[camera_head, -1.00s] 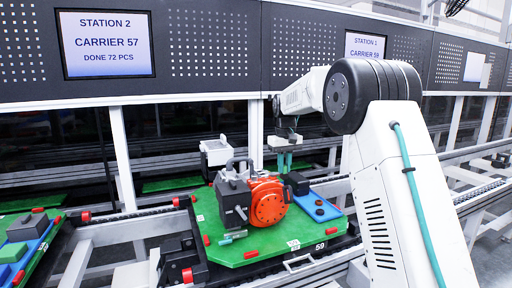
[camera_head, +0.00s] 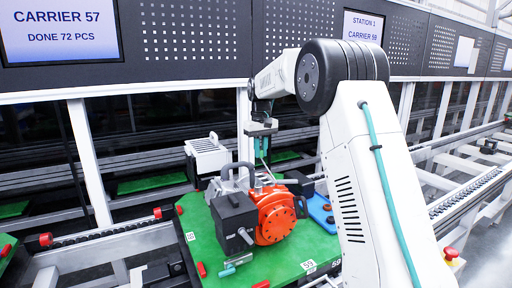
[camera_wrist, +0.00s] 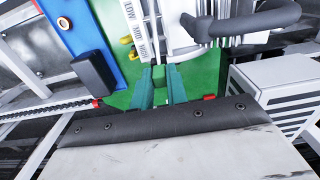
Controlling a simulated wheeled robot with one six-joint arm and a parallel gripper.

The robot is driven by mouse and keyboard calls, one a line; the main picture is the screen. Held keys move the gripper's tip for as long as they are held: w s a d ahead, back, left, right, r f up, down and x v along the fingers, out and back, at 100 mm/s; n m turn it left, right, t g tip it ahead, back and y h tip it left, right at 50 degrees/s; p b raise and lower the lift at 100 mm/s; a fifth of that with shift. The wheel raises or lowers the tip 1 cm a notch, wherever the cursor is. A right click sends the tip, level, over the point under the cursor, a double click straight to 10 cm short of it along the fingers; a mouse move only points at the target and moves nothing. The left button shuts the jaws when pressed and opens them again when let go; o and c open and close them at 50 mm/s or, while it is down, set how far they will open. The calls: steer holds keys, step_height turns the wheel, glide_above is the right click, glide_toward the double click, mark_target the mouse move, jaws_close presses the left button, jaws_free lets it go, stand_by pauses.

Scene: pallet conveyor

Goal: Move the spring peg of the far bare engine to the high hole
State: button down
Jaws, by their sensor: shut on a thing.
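The engine (camera_head: 273,213), with an orange round housing, a dark grey block and a pale finned body, sits on the green carrier (camera_head: 195,222) marked 59. My gripper (camera_head: 263,158) points down behind the engine's top. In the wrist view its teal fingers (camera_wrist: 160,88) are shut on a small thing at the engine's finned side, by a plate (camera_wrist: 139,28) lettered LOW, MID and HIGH. I take the held thing to be the spring peg; the fingers mostly hide it, and I cannot tell which hole it is at. Yellow parts (camera_wrist: 133,54) stand beside the plate.
A dark grey bent pipe (camera_wrist: 250,22) and a pale slotted box (camera_wrist: 275,92) stand close to my fingers. The box also shows behind the engine (camera_head: 207,157). A blue tray (camera_head: 322,212) lies on the carrier's right. A dark upright block (camera_wrist: 94,72) is near it.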

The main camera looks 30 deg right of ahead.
steer(key=shift+f, duration=3.3)
steer(key=c, duration=1.3)
jaws_free()
steer(key=shift+r, duration=0.1)
step_height(320, 180, up, 8)
steer(key=shift+f, duration=0.2)
